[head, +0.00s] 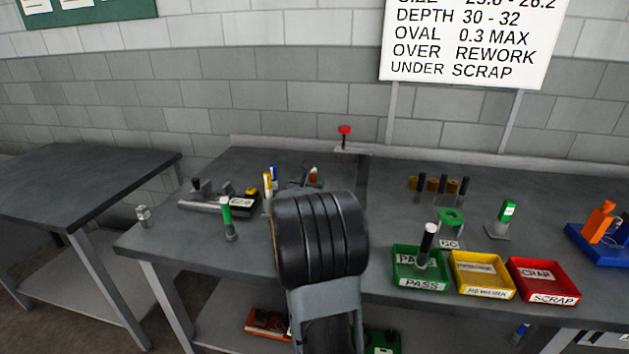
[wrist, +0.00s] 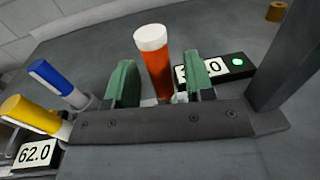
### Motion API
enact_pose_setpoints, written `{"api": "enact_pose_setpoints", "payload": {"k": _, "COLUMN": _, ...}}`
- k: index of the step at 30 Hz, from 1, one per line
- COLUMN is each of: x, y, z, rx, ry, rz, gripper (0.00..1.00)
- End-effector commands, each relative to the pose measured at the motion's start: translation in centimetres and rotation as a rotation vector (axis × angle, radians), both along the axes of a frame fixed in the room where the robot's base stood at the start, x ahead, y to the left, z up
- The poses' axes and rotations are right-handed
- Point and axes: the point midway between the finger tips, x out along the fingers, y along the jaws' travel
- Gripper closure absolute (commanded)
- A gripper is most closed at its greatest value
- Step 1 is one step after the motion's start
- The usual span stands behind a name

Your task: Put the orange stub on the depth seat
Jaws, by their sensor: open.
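The orange stub (wrist: 157,70), with a white top, stands upright between the green pads of my gripper (wrist: 160,82) in the wrist view. The pads are apart, and a gap shows at least on the left side of the stub. A black readout (wrist: 218,70) with a lit green lamp is right behind the stub; its number is partly covered. The stub's foot is hidden by my gripper body, so I cannot tell exactly what it rests on.
A blue stub (wrist: 58,84) and a yellow stub (wrist: 32,115) stand left of my gripper, by a readout (wrist: 35,153) of 62.0. Pass (head: 420,284), rework (head: 486,291) and scrap (head: 553,298) trays lie right.

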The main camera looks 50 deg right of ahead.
Motion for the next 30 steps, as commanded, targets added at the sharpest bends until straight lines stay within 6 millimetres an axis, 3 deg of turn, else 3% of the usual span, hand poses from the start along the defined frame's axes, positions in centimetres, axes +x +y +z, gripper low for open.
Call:
{"api": "enact_pose_setpoints", "payload": {"k": 6, "x": -1.8, "y": 4.2, "z": 0.0, "rx": 0.000, "ry": -0.002, "rz": 0.003, "gripper": 0.51}}
{"api": "enact_pose_setpoints", "payload": {"k": 12, "x": -3.0, "y": 6.9, "z": 0.0, "rx": -0.001, "ry": 0.000, "rz": 0.003, "gripper": 0.51}}
{"api": "enact_pose_setpoints", "payload": {"k": 23, "x": -4.2, "y": 8.7, "z": 0.0, "rx": 0.020, "ry": -0.020, "rz": -0.013, "gripper": 0.51}}
{"api": "enact_pose_setpoints", "payload": {"k": 26, "x": -5.1, "y": 9.3, "z": -0.3, "rx": 0.103, "ry": -0.096, "rz": -0.061, "gripper": 0.51}}
{"api": "enact_pose_setpoints", "payload": {"k": 30, "x": -7.8, "y": 11.4, "z": -1.7, "rx": 0.348, "ry": -0.311, "rz": -0.205, "gripper": 0.51}}
